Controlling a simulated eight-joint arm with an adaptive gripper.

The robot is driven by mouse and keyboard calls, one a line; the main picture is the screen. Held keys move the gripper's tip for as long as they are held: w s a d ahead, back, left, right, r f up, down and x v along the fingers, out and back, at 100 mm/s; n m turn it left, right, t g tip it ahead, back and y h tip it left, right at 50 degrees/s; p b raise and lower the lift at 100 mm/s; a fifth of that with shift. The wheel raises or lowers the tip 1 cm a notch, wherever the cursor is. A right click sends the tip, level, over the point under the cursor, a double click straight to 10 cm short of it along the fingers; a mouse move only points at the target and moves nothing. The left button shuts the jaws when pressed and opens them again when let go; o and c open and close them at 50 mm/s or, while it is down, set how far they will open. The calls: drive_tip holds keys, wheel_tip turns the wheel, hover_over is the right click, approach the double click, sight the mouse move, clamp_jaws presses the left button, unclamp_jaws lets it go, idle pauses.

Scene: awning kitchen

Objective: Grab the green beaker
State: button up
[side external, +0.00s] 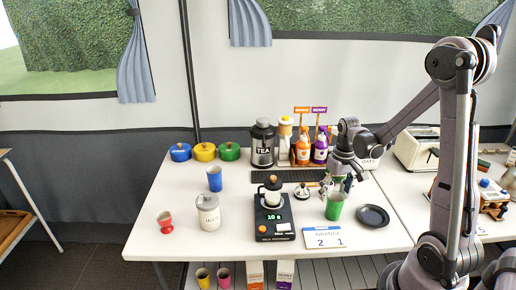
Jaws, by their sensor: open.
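The green beaker (334,206) stands upright on the white table, right of the scale and left of a dark round plate. My gripper (335,188) is open and points down just above and behind the beaker's rim in the side view. I cannot tell whether the fingers touch the beaker. Nothing shows between the fingers.
A black scale (274,224) with a small pot stands left of the beaker. A dark plate (373,216) lies to its right, and a number card (325,238) lies in front. A blue beaker (214,178) and a red cup (164,222) stand further left. Syrup bottles (303,150) stand behind.

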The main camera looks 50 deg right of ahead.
sight(336, 198)
drive_tip(key=f, duration=0.3)
drive_tip(key=shift+s+d, duration=0.1)
drive_tip(key=shift+d, duration=0.2)
drive_tip(key=shift+f, duration=0.9)
drive_tip(key=shift+c, duration=0.3)
drive_tip(key=c, duration=1.2)
